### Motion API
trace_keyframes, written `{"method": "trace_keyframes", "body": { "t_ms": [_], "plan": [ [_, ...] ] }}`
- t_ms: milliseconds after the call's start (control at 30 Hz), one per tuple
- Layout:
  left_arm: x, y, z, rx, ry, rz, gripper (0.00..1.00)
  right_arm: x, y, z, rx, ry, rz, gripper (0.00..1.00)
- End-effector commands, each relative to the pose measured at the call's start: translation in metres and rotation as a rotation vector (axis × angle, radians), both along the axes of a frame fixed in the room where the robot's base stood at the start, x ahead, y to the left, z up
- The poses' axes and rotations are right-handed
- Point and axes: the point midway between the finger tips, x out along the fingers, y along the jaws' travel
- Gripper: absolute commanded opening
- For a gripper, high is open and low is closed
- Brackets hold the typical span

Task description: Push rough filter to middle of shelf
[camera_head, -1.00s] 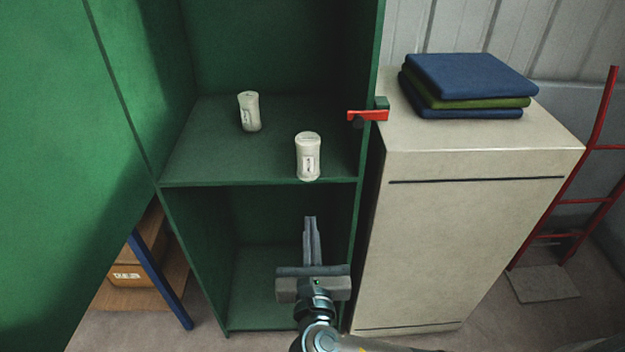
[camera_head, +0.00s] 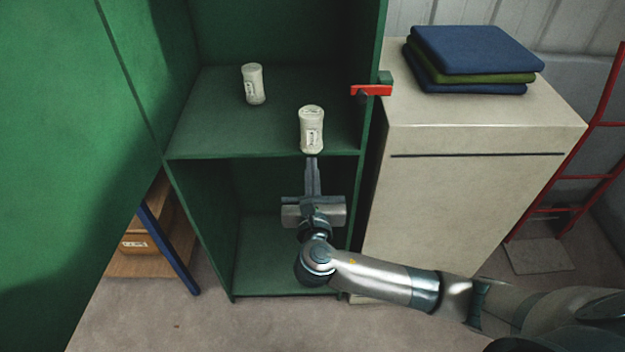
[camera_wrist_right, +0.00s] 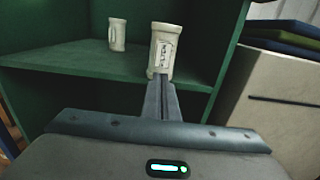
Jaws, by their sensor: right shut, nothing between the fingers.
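Two white cylindrical filters with labels stand upright on the upper shelf (camera_head: 215,128) of the green cabinet. The nearer filter (camera_head: 312,130) is at the shelf's front edge, right of its middle. The other filter (camera_head: 253,84) is farther back and to the left. I cannot read which one is the rough filter. My right gripper (camera_head: 312,162) is shut and empty, its fingertips just at the base of the nearer filter; whether they touch it I cannot tell. In the right wrist view the fingers (camera_wrist_right: 163,84) point at the nearer filter (camera_wrist_right: 165,52). My left gripper is out of view.
The open green door (camera_head: 60,150) fills the left. A red latch (camera_head: 371,91) sticks out on the cabinet's right side. A beige cabinet (camera_head: 470,200) with folded cloths (camera_head: 475,55) stands to the right. The shelf behind the nearer filter is clear.

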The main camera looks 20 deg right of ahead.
Motion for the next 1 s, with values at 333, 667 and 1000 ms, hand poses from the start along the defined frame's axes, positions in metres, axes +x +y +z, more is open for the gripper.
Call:
{"method": "trace_keyframes", "body": {
  "t_ms": [333, 667, 1000],
  "plan": [
    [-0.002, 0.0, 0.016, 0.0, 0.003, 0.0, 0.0, 0.037, -0.011, 0.001, -0.001, -0.001, 0.0, 0.0],
    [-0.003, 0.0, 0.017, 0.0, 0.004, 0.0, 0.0, 0.041, -0.012, 0.0, 0.0, 0.0, 0.001, 0.0],
    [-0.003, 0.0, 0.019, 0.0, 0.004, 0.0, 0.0, 0.066, -0.019, 0.001, -0.001, -0.001, -0.001, 0.0]
  ]
}}
